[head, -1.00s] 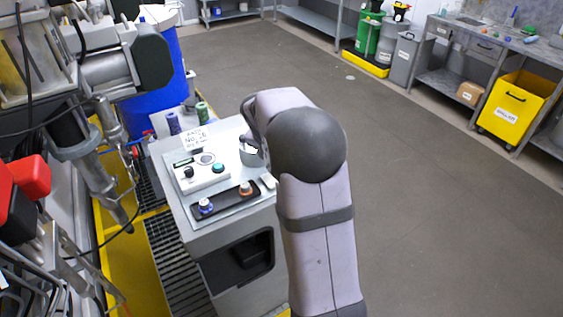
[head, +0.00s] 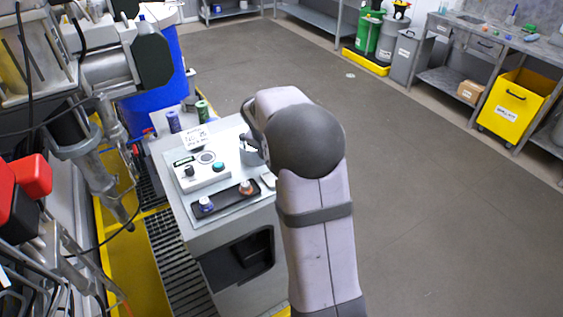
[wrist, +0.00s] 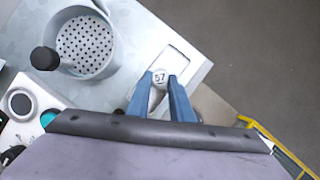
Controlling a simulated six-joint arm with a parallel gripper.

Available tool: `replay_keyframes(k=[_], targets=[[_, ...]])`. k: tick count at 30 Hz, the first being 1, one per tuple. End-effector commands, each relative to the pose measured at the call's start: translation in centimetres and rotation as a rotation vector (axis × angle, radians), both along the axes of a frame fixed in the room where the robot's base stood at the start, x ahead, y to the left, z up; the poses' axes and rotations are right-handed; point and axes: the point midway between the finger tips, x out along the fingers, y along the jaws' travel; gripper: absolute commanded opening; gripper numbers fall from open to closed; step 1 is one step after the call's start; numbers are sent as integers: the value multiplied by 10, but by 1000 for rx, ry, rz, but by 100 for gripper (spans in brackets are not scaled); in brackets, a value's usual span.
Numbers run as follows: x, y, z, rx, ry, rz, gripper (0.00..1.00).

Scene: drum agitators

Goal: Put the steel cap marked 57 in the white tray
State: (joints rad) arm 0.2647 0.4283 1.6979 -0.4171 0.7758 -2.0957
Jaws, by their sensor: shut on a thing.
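In the head view a corner of the white tray (head: 268,180) shows beside my arm, which hides the gripper and the cap.
A steel pot with a perforated bottom (wrist: 85,43) and black knob stands left of the fingers. On the same bench are a black tray (head: 226,199) with two small knobbed pieces, a white control box (head: 202,173) and a sign (head: 195,137). Floor lies open to the right.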

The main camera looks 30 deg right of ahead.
Motion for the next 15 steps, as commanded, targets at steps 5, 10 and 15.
replay_keyframes(k=[5,10,15], targets=[[0,0,0,0,0,0,0],[0,0,0,0,0,0,42],[0,0,0,0,0,0,42]])
